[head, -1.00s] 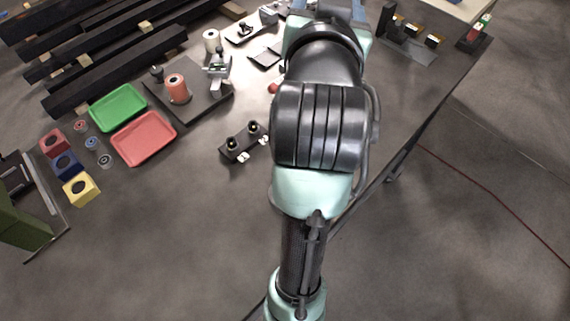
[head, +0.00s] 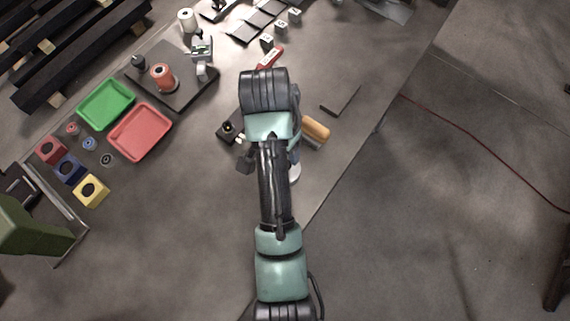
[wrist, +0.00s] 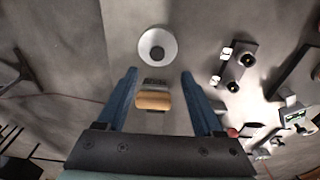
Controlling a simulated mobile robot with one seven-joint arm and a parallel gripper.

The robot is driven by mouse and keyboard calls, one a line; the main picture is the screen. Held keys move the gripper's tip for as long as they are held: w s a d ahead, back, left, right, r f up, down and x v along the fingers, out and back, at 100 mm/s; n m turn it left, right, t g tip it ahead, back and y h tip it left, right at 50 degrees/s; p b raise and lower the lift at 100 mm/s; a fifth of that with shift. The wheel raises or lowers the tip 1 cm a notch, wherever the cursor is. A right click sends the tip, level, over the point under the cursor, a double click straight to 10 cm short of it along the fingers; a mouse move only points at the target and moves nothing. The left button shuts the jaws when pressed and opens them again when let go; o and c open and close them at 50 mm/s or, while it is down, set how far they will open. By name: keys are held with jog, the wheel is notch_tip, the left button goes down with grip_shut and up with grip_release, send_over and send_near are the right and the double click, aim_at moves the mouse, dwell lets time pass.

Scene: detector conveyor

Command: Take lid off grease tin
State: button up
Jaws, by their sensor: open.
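A pale round tin (wrist: 143,38) with a dark round knob or centre stands ahead of my gripper in the wrist view; I take it as the grease tin. Part of it shows beside my arm in the head view (head: 294,173). My gripper (wrist: 158,73) is open with its two blue fingers apart. Nothing is held. The tin lies beyond the fingertips, roughly centred between them. I cannot tell where lid and tin meet. My arm hides most of the gripper in the head view.
A brush with an orange-tan handle (wrist: 153,101) lies below the space between the fingers; it also shows in the head view (head: 315,131). A dark block with two knobs (wrist: 233,69) stands to the right. Red (head: 141,133) and green (head: 106,104) trays lie left.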

notch_tip(320, 180, down, 2)
jog(key=shift+w+f, duration=0.15)
jog(key=shift+d+f+p, duration=0.2)
jog(key=shift+f+p, duration=0.4)
jog(key=shift+f, duration=0.9)
jog(key=shift+d+f+p, duration=0.2)
jog(key=shift+f+p, duration=0.35)
jog(key=shift+f, duration=0.9)
grip_shut()
